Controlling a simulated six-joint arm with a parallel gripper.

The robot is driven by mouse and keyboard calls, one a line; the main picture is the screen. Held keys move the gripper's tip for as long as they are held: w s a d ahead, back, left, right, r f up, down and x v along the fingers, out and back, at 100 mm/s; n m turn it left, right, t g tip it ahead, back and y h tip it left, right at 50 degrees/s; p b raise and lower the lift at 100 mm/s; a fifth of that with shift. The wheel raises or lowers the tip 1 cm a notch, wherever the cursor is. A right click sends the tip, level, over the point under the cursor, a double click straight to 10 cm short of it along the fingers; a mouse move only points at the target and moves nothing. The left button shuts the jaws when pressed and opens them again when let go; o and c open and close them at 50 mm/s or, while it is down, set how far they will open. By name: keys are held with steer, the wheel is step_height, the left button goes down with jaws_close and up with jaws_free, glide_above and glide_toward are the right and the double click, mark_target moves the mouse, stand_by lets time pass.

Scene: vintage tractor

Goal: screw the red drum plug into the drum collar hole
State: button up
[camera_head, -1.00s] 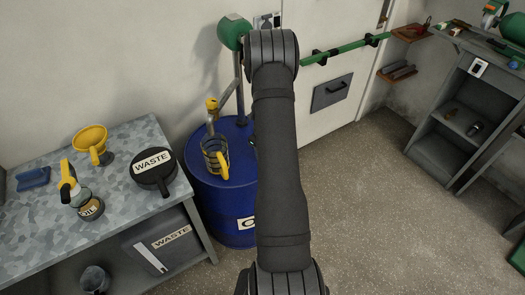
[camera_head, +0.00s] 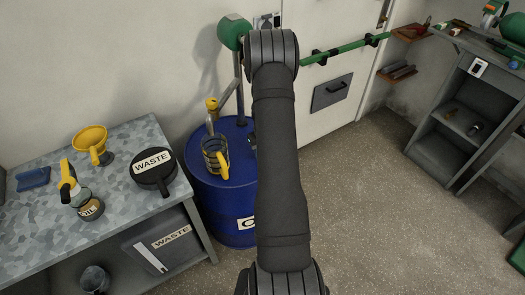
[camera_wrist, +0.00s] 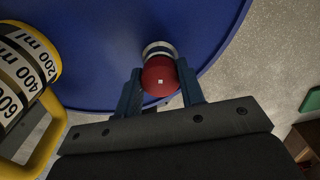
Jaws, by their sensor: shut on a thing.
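The red drum plug (camera_wrist: 160,78) is between the fingers of my gripper (camera_wrist: 160,88) in the wrist view, and the gripper is shut on it. Just beyond the plug, the pale metal drum collar (camera_wrist: 159,48) shows on the blue drum top (camera_wrist: 100,50). The plug lines up with the collar and overlaps it in this view; I cannot tell how deep it sits, and the hole is hidden. In the head view the blue drum (camera_head: 222,195) stands beside the workbench. My arm hides most of the gripper and the plug there.
A measuring jug with a yellow handle (camera_head: 216,155) stands on the drum, left of my gripper; it also shows in the wrist view (camera_wrist: 22,75). The workbench (camera_head: 120,220) is at left.

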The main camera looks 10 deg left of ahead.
steer(key=shift+m, duration=0.9)
steer(key=o, duration=0.5)
steer(key=shift+o, duration=0.2)
steer(key=shift+n, duration=0.9)
steer(key=shift+n, duration=0.8)
